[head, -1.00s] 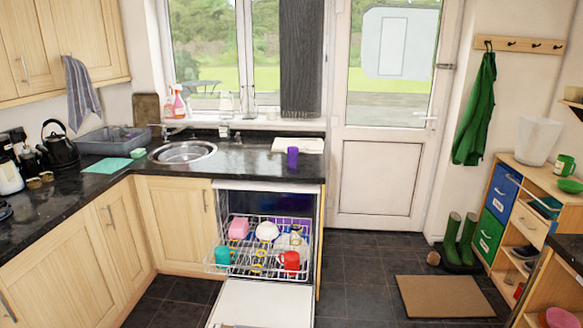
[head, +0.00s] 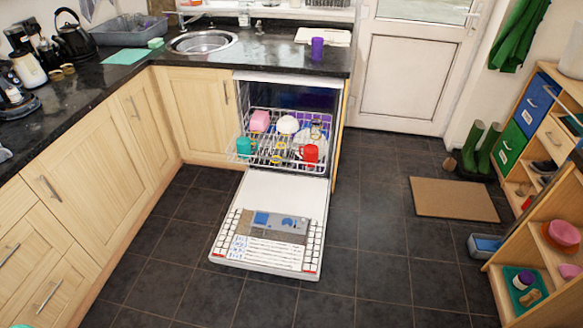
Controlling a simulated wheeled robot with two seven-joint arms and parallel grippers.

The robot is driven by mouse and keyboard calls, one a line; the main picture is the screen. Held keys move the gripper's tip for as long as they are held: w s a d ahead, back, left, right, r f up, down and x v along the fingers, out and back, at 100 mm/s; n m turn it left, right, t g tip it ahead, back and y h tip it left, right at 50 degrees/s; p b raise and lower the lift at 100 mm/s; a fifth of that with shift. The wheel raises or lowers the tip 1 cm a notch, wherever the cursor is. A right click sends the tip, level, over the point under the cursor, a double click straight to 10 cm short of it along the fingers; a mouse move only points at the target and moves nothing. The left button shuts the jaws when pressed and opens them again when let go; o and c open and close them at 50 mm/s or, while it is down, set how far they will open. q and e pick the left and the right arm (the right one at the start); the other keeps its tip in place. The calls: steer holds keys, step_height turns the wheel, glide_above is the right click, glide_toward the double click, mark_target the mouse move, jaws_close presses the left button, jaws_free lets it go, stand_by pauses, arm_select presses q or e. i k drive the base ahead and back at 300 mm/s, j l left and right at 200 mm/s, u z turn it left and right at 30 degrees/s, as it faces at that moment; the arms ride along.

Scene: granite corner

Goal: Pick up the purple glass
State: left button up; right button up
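The purple glass (head: 317,47) stands upright on the dark granite worktop (head: 275,52), near its right end, just in front of a white board (head: 323,37). It is in full view in the head view and nothing touches it from the front. Neither of my grippers shows in the head view.
Below the glass, the dishwasher's open door (head: 268,225) lies low over the floor, and its pulled-out rack (head: 275,150) holds several dishes, including a red mug (head: 310,153). A doormat (head: 452,200) and shelf unit (head: 550,200) are at right. Dark floor tiles around the door are clear.

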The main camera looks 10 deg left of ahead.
mark_target(317, 43)
steer(key=i+l+z, duration=0.25)
steer(key=i+z, duration=0.2)
steer(key=i, duration=0.15)
steer(key=i+z, duration=0.3)
steer(key=i, duration=1.5)
steer(key=i+l+u, duration=0.15)
steer(key=i+u, duration=0.3)
steer(key=i+l+u, duration=0.35)
steer(key=i+u, duration=0.15)
steer(key=i+l+u, duration=0.45)
steer(key=i+l, duration=0.1)
steer(key=l, duration=0.05)
